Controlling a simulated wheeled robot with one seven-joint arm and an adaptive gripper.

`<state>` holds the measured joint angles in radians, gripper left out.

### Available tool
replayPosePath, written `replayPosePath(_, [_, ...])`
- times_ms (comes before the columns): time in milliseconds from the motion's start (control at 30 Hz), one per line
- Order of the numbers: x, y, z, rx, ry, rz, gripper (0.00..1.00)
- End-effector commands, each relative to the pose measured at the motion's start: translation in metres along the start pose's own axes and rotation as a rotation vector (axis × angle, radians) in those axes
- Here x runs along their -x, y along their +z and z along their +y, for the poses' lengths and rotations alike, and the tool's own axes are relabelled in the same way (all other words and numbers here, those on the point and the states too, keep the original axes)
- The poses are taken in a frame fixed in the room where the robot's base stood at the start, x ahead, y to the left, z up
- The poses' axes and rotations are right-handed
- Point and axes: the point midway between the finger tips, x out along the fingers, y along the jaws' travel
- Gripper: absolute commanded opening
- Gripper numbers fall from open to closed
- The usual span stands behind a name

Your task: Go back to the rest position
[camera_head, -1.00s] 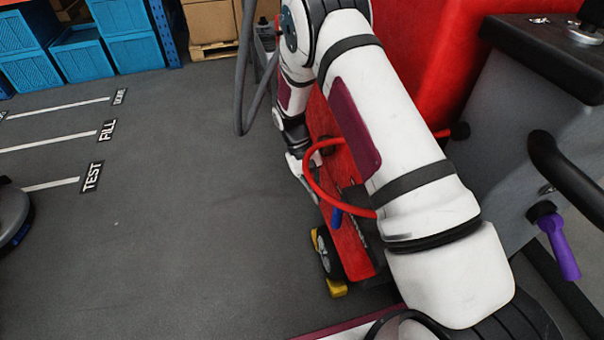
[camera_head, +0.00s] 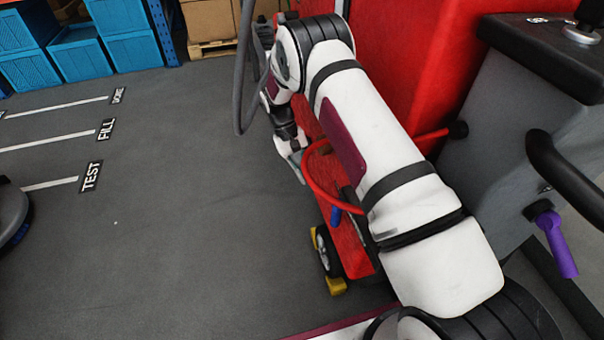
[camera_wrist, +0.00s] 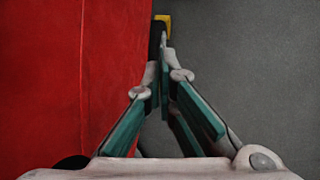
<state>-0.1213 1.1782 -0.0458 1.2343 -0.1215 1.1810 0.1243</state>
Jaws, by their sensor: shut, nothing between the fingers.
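My gripper (camera_wrist: 165,92) shows in the wrist view with its green-padded fingers drawn together at the tips and nothing between them. It points down along the side of the red scrubber machine (camera_wrist: 45,90). In the head view my gripper (camera_head: 298,165) hangs low beside the red machine body (camera_head: 395,45), left of the red hose (camera_head: 312,185). I cannot tell in that view whether it touches the machine.
A grey hose (camera_head: 243,85) hangs at the machine's far end. A wheel (camera_head: 326,252) with yellow blocks (camera_head: 336,286) stands near the front. A purple handle (camera_head: 558,245) hangs at the right. Blue bins (camera_head: 80,55) stand at the back left.

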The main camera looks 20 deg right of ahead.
Motion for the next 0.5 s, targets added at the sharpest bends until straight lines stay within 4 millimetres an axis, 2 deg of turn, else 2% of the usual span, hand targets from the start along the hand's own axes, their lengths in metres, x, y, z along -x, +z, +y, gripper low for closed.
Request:
replayPosePath(233, [0.000, 0.000, 0.000, 0.000, 0.000, 0.000, 0.00])
replayPosePath(333, [0.008, 0.003, 0.002, -0.002, -0.003, 0.005, 0.00])
replayPosePath(433, [0.031, 0.014, 0.007, -0.006, -0.011, 0.021, 0.00])
replayPosePath(500, [0.055, 0.027, 0.012, -0.010, -0.021, 0.037, 0.00])
